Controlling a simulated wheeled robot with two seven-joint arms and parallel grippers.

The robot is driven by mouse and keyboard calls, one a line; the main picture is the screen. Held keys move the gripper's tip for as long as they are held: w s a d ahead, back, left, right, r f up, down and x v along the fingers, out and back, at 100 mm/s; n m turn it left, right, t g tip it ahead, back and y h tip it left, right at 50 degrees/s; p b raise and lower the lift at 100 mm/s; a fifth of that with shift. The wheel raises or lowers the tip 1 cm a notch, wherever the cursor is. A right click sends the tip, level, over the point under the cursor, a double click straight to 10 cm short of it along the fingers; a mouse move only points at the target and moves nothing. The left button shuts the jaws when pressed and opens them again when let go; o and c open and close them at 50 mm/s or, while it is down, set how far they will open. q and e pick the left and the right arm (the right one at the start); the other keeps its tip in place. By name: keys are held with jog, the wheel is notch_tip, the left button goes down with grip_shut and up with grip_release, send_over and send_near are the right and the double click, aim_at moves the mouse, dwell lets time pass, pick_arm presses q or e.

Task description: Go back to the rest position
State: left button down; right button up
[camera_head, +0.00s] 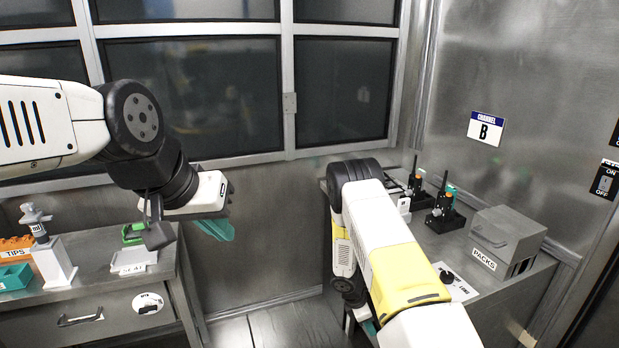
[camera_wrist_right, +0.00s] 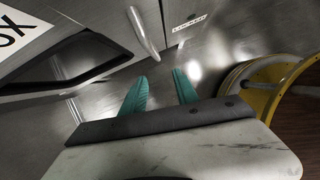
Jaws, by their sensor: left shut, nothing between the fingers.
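My left gripper (camera_head: 215,228) is shut and empty, its teal fingers hanging in the air to the right of the left counter. My right arm reaches over the left part of the right counter and bends down. In the head view its gripper is mostly hidden behind the arm. In the right wrist view the teal fingers of my right gripper (camera_wrist_right: 162,80) stand apart with nothing between them, near a metal cabinet front.
The left counter (camera_head: 95,255) holds a TIPS box (camera_head: 15,250), a white stand (camera_head: 55,262) and a SEAL device (camera_head: 133,258). The right counter (camera_head: 490,300) holds two radios (camera_head: 445,212) and a PACKS box (camera_head: 508,240). A yellow reel (camera_wrist_right: 250,88) stands right in the wrist view.

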notch_tip(320, 180, up, 33)
jog(key=m+t+y, duration=0.2)
jog(key=m, duration=0.8)
jog(key=s+a+r+m+t+y, duration=0.15)
jog(key=s+r+m, duration=0.35)
jog(key=s+r, duration=0.7)
jog(key=s+a+r+m+t+y, duration=0.2)
jog(key=s+a+r+m+y, duration=0.1)
jog(key=s+r, duration=0.6)
jog(key=s+a+m, duration=0.1)
jog(key=s, duration=0.2)
jog(key=shift+s+r, duration=0.25)
jog(key=shift+s, duration=0.15)
